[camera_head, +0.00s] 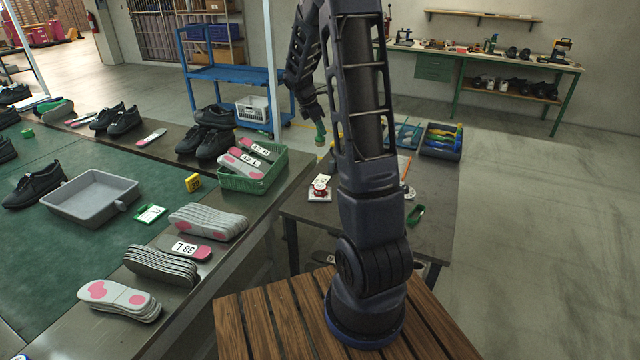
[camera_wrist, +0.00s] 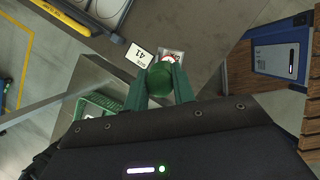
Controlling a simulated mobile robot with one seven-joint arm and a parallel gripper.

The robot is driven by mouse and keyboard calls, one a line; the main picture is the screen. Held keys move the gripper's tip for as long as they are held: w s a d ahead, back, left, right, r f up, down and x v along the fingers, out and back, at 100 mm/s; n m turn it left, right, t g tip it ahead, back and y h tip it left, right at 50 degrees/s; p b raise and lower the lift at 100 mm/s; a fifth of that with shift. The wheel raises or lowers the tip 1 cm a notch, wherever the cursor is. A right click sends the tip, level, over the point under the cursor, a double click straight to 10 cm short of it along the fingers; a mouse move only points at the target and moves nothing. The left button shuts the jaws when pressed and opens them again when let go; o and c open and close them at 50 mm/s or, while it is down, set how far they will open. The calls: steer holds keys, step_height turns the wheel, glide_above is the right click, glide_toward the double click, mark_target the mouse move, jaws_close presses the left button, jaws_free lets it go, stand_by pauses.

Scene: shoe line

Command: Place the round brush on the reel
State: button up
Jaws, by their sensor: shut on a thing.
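My gripper (camera_wrist: 160,82) has green fingers and is shut on a rounded green thing, most likely the round brush (camera_wrist: 160,79), seen end-on in the wrist view. The rest of the brush is hidden. In the head view my gripper (camera_head: 319,128) hangs above the far left part of the small dark table. The small red and white thing that looks like the reel (camera_head: 321,183) stands on that table, below the gripper and apart from it. In the wrist view the reel (camera_wrist: 173,57) shows just beyond the fingertips, partly covered by the brush.
A white card marked 41 (camera_wrist: 139,56) lies beside the reel. A green basket of insoles (camera_head: 253,178) stands left on the long bench. A dark tray (camera_head: 441,141) of bottles is at the table's back right. A green-framed item (camera_head: 415,214) lies near its front.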

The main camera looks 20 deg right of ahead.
step_height(320, 180, down, 20)
steer(key=shift+r, duration=0.2)
stand_by(0.4)
steer(key=shift+f, duration=0.15)
steer(key=o, duration=1)
